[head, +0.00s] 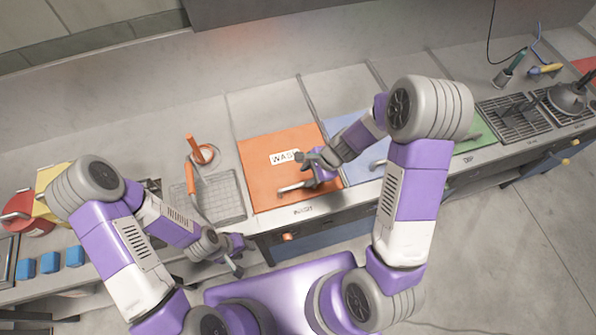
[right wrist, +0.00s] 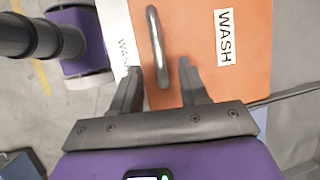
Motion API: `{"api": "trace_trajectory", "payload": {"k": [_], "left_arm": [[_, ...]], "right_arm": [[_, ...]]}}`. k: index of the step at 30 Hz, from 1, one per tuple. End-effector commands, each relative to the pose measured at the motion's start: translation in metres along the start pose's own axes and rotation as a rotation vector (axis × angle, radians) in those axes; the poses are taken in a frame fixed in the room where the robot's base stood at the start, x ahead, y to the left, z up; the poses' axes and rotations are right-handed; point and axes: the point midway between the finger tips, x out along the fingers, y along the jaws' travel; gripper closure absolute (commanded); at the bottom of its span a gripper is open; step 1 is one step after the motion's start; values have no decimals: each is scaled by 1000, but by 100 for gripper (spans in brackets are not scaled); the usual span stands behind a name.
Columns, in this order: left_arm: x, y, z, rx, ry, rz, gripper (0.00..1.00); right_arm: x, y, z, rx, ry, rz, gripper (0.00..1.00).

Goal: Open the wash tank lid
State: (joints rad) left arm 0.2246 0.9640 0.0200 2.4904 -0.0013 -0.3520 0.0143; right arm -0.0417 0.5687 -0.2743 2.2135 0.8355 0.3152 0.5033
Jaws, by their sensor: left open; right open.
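The orange wash tank lid (head: 262,180) lies flat and closed on the counter in the head view, with a white WASH label (head: 284,157) on it. Its metal bar handle (head: 292,187) is near the front edge. My right gripper (head: 312,176) is over the lid, close to the handle. My left gripper (head: 238,258) is open and empty in front of the counter, left of the lid.
A blue lid (head: 345,125) and a green lid (head: 470,130) lie to the right, then a stove (head: 535,110). Blue blocks (head: 50,262) sit at the far left.

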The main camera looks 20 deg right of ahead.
Motion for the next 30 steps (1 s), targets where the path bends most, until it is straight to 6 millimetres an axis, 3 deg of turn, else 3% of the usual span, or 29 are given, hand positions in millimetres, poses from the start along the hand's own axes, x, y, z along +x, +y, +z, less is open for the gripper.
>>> {"api": "trace_trajectory", "payload": {"k": [6,12,23,24,30], "left_arm": [[15,-6,0,-1,-2,0,57],[21,-8,0,-1,-1,0,57],[22,-8,-1,0,-1,0,57],[22,-8,-1,0,-1,0,57],[22,-8,-1,0,0,0,57]], "right_arm": [[39,2,-2,1,0,5,56],[64,2,-2,-2,2,3,56],[70,1,-1,-4,2,2,56],[70,1,-1,-4,2,2,57],[70,1,-1,-5,2,2,88]]}}
